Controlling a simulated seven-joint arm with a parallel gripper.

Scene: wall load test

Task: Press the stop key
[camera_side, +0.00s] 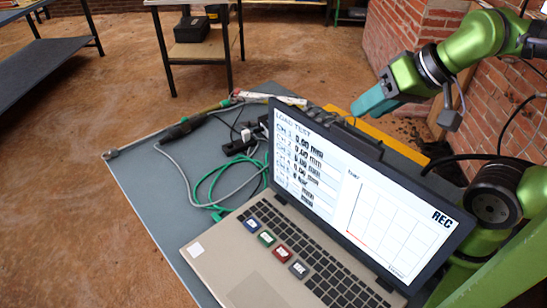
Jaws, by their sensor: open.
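An open laptop (205,262) stands on the grey table. Its screen (345,180) reads "LOAD TEST" and "REC", with a list of readings and a graph with a short red trace. Four coloured keys sit in a slanting row on its keyboard: blue (251,225), green (267,238), red (283,253) and grey (299,269). Their labels are too small to read, so I cannot tell by text which is the stop key. My gripper (360,107), with teal fingers, is above and behind the screen, well away from the keys. It is open, and nothing shows in it.
Green and grey cables (205,185) and a power strip (240,143) lie left of the laptop. A dark bar-shaped tool (182,128) lies along the back of the grey table (140,185). The raised screen stands between my gripper and the keyboard. A brick wall (400,35) is behind.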

